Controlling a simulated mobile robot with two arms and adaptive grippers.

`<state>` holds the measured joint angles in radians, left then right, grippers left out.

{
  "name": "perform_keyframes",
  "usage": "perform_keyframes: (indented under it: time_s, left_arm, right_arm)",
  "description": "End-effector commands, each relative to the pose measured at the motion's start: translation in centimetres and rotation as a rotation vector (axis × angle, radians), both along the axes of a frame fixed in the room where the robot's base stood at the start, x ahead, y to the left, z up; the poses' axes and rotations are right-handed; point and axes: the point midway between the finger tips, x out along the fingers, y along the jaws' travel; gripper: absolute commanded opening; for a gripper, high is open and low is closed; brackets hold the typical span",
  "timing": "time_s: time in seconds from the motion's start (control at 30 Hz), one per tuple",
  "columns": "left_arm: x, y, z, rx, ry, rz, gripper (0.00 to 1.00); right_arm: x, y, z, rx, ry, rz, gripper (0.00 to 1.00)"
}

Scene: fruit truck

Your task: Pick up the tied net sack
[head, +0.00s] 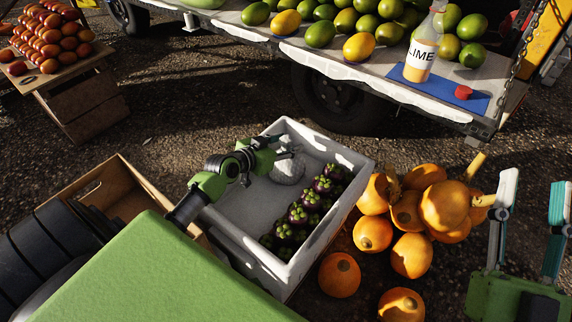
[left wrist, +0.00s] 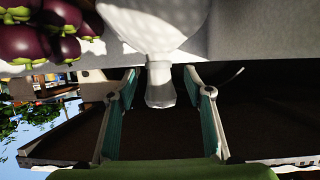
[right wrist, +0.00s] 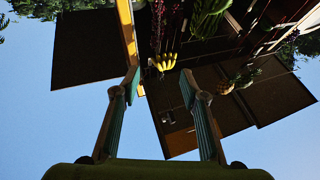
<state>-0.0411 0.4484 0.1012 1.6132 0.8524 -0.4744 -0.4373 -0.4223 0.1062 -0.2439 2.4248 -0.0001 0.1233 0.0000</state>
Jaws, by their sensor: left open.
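The tied net sack (head: 287,170) is a pale, rounded bundle inside the white crate (head: 225,230), near its far left end. In the left wrist view the sack (left wrist: 155,22) shows its tied neck (left wrist: 160,88) pointing toward my left gripper (left wrist: 160,80). The two fingers are open, one on each side of the neck, with gaps visible. In the head view my left gripper (head: 284,152) is at the sack and partly covers it. My right gripper (head: 532,200) is open and empty at the far right, and its fingers (right wrist: 158,82) also show in the right wrist view.
Dark purple mangosteens (head: 305,212) line the crate's right side, close to the sack. Orange pumpkins (head: 410,220) are piled right of the crate.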

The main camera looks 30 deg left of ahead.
Motion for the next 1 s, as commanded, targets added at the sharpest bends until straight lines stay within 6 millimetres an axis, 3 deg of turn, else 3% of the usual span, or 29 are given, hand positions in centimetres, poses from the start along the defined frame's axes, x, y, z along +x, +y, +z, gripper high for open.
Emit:
perform_keyframes:
  time_s: [0.07,0.23,0.77,1.0]
  left_arm:
    - [0.0,0.0,0.0,0.0,0.0,0.0,0.44]
    - [0.0,0.0,0.0,0.0,-0.001,0.0,0.0]
    - [0.1,0.0,0.7,-0.001,-0.008,0.001,0.0]
    - [0.1,0.0,2.0,0.0,-0.01,0.001,0.0]
  right_arm:
    - [0.0,0.0,0.0,0.0,0.001,0.0,0.4]
    - [0.0,0.0,0.0,-0.001,0.002,0.0,0.4]
    - [0.2,0.1,-0.2,-0.005,0.019,0.0,0.4]
    - [1.5,-0.1,-2.8,-0.045,0.156,-0.011,0.4]
